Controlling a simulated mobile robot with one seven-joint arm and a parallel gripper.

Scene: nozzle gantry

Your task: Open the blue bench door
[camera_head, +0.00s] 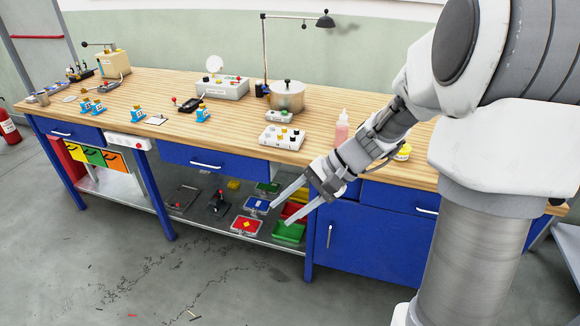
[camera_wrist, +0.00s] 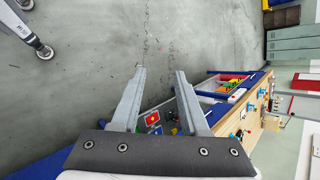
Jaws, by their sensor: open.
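The blue bench door (camera_head: 353,240) is the front panel under the right part of the wooden-topped workbench, and it looks shut. Its upright white handle (camera_head: 329,236) is near the door's left edge. My gripper (camera_head: 282,210) is open and empty, in front of the open lower shelf, up and to the left of the handle in the head view. In the wrist view my two fingers (camera_wrist: 161,76) are spread apart with nothing between them. I cannot make out the door handle in the wrist view. My arm hides part of the bench above the door.
The bench top (camera_head: 235,131) carries a steel pot (camera_head: 287,97), a pink bottle (camera_head: 341,131), a lamp and small fixtures. Coloured trays, including a green bin (camera_head: 288,232), are on the lower shelf. A blue drawer (camera_head: 213,160) is left of the door. Open floor lies in front.

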